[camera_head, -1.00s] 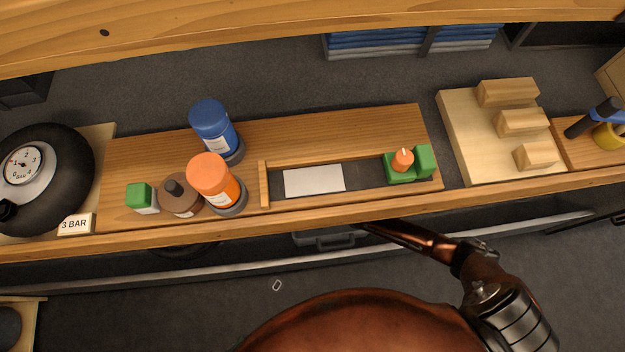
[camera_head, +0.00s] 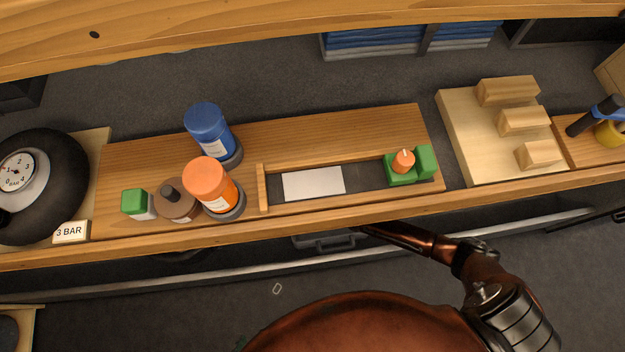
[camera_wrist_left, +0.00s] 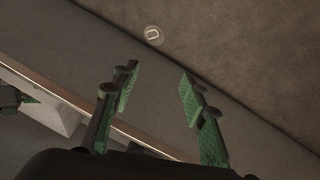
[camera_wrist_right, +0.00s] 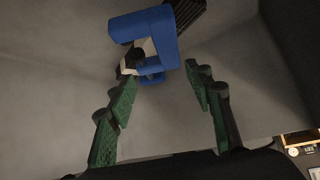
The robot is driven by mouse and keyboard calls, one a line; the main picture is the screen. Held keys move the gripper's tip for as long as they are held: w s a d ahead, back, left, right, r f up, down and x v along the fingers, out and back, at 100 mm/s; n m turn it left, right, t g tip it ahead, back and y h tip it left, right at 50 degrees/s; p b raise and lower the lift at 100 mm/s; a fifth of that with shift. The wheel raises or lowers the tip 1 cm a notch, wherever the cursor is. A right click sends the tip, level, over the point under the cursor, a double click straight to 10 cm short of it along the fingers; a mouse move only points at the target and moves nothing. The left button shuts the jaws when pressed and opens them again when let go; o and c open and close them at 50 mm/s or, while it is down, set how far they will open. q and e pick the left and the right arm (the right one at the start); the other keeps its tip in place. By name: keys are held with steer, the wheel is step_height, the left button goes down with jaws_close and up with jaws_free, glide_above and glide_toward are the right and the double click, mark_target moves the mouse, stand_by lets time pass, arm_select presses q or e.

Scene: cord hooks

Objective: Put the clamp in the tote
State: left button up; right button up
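A blue C-shaped clamp (camera_wrist_right: 164,31) with a dark ribbed handle and a pale part in its mouth shows at the top of the right wrist view. My right gripper (camera_wrist_right: 160,72) is open and empty, with the clamp just beyond its fingertips. I cannot tell whether they touch. Pale grey surfaces lie around the clamp; I cannot tell whether they belong to a tote. A grey container with a handle (camera_head: 325,241) shows partly below the shelf edge in the head view; it may be the tote. My left gripper (camera_wrist_left: 160,73) is open and empty above the floor.
A stepped wooden block (camera_head: 465,145) stands at right. A metal rail (camera_head: 130,287) runs below. Grey floor lies beneath.

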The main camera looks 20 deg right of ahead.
steer(key=o, duration=0.3)
steer(key=shift+o, duration=0.2)
steer(key=shift+r, duration=0.1)
steer(key=shift+r, duration=0.25)
arm_select(q)
steer(key=s+a+r+g+y+p, duration=0.2)
steer(key=s+a+r+g+p, duration=0.2)
steer(key=s+a+r, duration=0.3)
steer(key=shift+s+r+g+p, duration=0.4)
steer(key=shift+s+r+p, duration=0.7)
steer(key=shift+r, duration=0.65)
arm_select(e)
steer(key=v, duration=1.2)
steer(key=shift+r, duration=0.25)
arm_select(q)
steer(key=shift+s+a, duration=0.1)
steer(key=shift+s, duration=0.05)
